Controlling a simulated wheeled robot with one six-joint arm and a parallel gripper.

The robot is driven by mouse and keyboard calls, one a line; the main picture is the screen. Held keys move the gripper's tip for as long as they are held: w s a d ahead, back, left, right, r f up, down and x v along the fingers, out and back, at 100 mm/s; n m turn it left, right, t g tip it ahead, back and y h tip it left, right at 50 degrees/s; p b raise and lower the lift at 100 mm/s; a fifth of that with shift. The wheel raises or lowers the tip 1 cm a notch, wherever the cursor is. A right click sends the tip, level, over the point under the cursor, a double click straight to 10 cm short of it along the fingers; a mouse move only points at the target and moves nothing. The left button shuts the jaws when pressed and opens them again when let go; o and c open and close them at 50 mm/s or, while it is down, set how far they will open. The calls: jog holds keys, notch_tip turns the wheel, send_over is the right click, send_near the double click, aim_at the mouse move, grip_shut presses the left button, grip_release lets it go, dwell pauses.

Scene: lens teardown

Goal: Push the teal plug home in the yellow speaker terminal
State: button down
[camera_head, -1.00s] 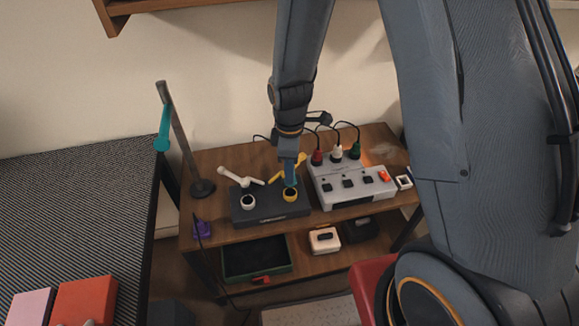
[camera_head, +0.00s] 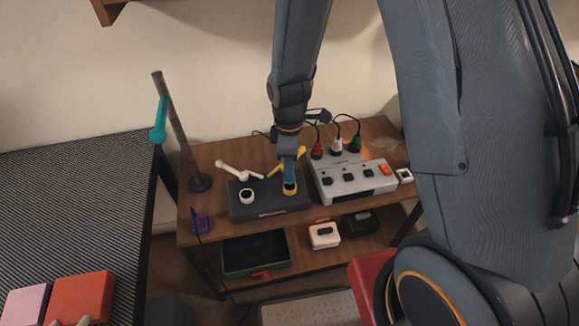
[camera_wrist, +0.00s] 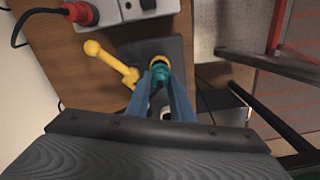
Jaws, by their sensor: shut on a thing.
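The yellow speaker terminal (camera_head: 290,190) is a yellow ring on top of a dark box (camera_head: 270,207), with a yellow lever beside it. The wrist view shows the ring (camera_wrist: 157,61) and the lever (camera_wrist: 110,63). My gripper (camera_head: 289,183) points down at the terminal, its fingers hiding part of the ring in the head view. In the wrist view it (camera_wrist: 161,80) is shut on the teal plug (camera_wrist: 161,73). The plug is at the ring's mouth; I cannot tell how deep it sits.
A white terminal (camera_head: 246,196) with a white lever stands left of the yellow one. A grey switch box (camera_head: 350,182) with red, white and green plugs is close on the right. A pole (camera_head: 180,140) with a teal piece stands at the left. A green-rimmed tray (camera_head: 257,271) lies below.

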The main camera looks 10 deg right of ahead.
jog(key=shift+f+b, duration=0.8)
jog(key=shift+f, duration=0.85)
dwell(0.9)
jog(key=c, duration=1.5)
grip_release()
jog(key=shift+r+b, duration=0.4)
jog(key=shift+r, duration=3.55)
jog(key=s+d+r+m, duration=0.3)
jog(key=m, duration=0.2)
jog(key=s+d+r+m, duration=0.2)
jog(key=s+d+m, duration=0.1)
jog(key=s+m, duration=0.1)
jog(key=s+d+r+m, duration=0.3)
jog(key=d+m, duration=0.1)
jog(key=m, duration=0.2)
jog(key=shift+s+r+t, duration=0.3)
jog(key=shift+s, duration=0.1)
